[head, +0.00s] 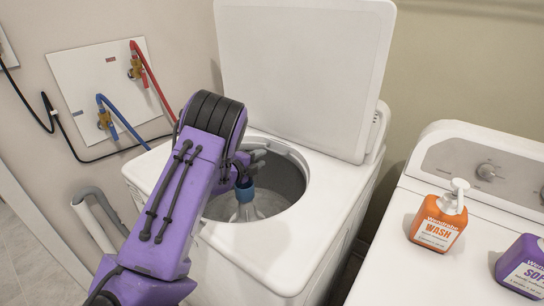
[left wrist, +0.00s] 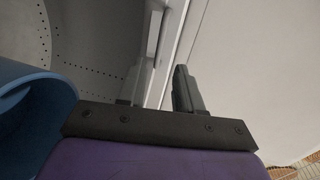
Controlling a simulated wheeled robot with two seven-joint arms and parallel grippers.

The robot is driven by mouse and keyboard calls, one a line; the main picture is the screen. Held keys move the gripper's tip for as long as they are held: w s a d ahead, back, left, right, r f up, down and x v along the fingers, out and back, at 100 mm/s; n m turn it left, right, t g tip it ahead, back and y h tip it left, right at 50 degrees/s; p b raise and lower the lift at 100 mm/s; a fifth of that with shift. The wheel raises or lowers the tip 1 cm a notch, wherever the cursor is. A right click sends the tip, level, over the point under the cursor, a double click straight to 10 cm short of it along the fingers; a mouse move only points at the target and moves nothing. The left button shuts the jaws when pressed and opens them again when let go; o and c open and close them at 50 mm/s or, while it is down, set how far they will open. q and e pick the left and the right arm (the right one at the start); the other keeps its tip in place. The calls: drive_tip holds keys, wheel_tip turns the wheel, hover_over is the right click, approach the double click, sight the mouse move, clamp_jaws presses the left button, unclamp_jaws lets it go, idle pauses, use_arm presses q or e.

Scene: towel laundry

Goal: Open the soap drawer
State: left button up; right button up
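The white top-loading washer (head: 250,262) has its lid (head: 305,75) raised and its round tub (head: 282,178) exposed, with a blue-capped agitator (head: 244,190) inside. I cannot make out a soap drawer for certain. My left gripper (head: 257,157) is over the tub opening, above the agitator, partly hidden by my purple arm. In the left wrist view, my left gripper (left wrist: 161,88) has its two grey fingers apart, with a pale edge (left wrist: 165,60) showing between them; contact cannot be told. The blue agitator cap (left wrist: 35,115) is close on the left. My right gripper is out of view.
A second white machine (head: 390,275) stands at the right, holding an orange wash bottle (head: 438,222) and a purple bottle (head: 522,268). Red and blue hoses (head: 118,117) come from a wall plate (head: 88,75) behind the washer at the left. A grey pipe (head: 92,222) stands beside the washer.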

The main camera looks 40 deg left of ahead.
sight(283, 145)
use_arm(q)
drive_tip(key=x, duration=0.8)
drive_tip(key=shift+p, duration=0.45)
drive_tip(key=shift+f, duration=0.1)
clamp_jaws()
idle(0.6)
